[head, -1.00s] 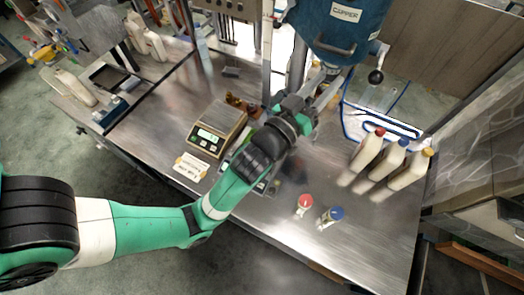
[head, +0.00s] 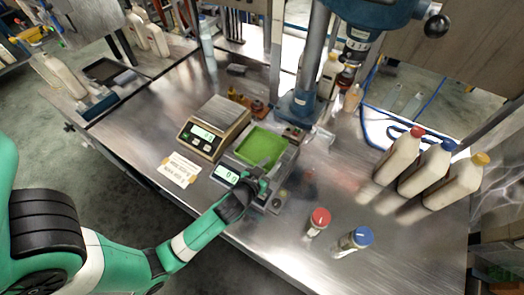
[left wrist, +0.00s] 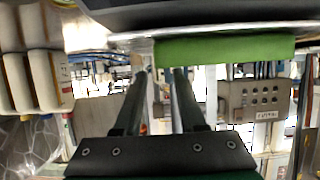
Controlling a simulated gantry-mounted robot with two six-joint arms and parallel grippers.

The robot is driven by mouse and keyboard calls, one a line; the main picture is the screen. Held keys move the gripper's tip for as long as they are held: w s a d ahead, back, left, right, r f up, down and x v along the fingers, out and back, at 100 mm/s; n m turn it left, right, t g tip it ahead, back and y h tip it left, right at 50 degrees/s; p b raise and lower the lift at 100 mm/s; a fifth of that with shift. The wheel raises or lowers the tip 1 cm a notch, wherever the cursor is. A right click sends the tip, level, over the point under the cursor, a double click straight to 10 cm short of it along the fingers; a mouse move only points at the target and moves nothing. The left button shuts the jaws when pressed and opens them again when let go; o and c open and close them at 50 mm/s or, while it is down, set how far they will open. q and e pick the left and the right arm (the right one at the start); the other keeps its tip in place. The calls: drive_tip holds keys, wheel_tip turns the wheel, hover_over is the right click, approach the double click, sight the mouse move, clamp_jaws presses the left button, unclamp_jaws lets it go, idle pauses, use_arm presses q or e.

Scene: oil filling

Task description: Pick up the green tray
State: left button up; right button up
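The green tray (head: 262,147) sits on the right-hand scale (head: 227,174), whose display is lit. My left gripper (head: 262,180) is at the near side of that scale, close to the tray's near edge. In the left wrist view the tray (left wrist: 225,50) shows as a green strip at the top. The left gripper's two fingers (left wrist: 161,72) stand apart, with a clear gap between them, their tips close to the tray's left end. Whether they touch it I cannot tell. My right gripper is not in view.
A second scale (head: 213,127) stands to the left, with a paper label (head: 178,170) before it. Red-capped (head: 318,222) and blue-capped (head: 355,240) jars stand to the right, with several white bottles (head: 400,155) beyond.

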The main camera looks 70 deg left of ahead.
sight(280, 155)
use_arm(q)
drive_tip(key=x, duration=0.2)
drive_tip(key=b+x, duration=0.1)
drive_tip(key=x, duration=0.3)
drive_tip(key=shift+w+a+r+b, duration=0.1)
drive_tip(key=shift+w+r+b, duration=0.05)
drive_tip(key=shift+w+b, duration=0.2)
drive_tip(key=shift+c, duration=0.3)
clamp_jaws()
